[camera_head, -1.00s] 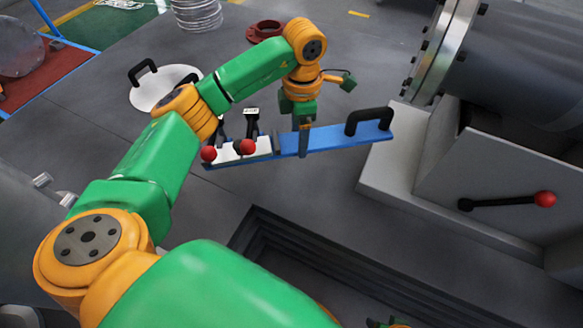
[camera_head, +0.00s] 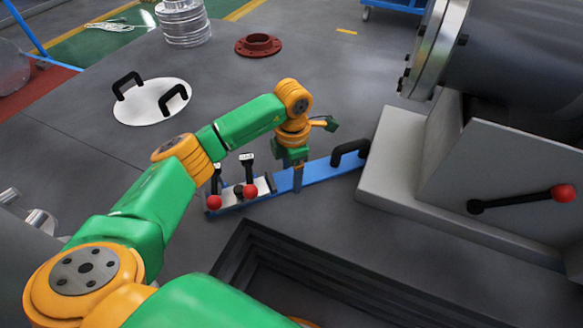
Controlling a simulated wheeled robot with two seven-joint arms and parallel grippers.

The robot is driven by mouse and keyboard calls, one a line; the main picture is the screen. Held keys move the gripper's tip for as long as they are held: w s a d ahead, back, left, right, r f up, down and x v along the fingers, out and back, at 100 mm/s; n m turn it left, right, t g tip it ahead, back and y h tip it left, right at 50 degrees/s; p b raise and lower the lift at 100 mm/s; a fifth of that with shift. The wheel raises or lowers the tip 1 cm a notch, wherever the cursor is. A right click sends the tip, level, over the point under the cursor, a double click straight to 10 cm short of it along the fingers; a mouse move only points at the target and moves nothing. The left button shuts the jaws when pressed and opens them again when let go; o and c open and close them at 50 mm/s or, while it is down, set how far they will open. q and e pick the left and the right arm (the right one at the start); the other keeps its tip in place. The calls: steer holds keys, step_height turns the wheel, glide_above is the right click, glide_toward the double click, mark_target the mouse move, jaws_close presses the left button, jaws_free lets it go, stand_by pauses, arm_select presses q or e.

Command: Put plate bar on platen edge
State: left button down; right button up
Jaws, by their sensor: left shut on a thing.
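The plate bar (camera_head: 325,171) is a long blue bar with a black handle at its right end. Its left part carries a pale plate and two black lever clamps with red knobs. My left gripper (camera_head: 297,188) points down and is shut on the bar near its middle. The bar lies left of the pale grey block and beyond the stepped pit; I cannot tell whether it touches the surface. The large grey surface (camera_head: 335,85) may be the platen; I cannot tell which border is the platen edge. My right gripper is not visible.
A stepped dark pit (camera_head: 235,262) opens at the front. A pale grey block (camera_head: 390,180) and a large flanged cylinder (camera_head: 515,65) stand at right. A white disc with two handles (camera_head: 150,112) and a red flange (camera_head: 258,46) lie behind, with clear surface around them.

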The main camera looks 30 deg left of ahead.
arm_select(q)
jaws_free()
steer(key=shift+r, duration=0.1)
steer(key=shift+r, duration=0.4)
step_height(320, 180, up, 11)
steer(key=p, duration=0.4)
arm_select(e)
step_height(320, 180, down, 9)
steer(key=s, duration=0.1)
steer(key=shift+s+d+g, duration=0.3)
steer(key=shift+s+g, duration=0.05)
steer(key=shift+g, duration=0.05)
arm_select(q)
steer(key=shift+d, duration=0.1)
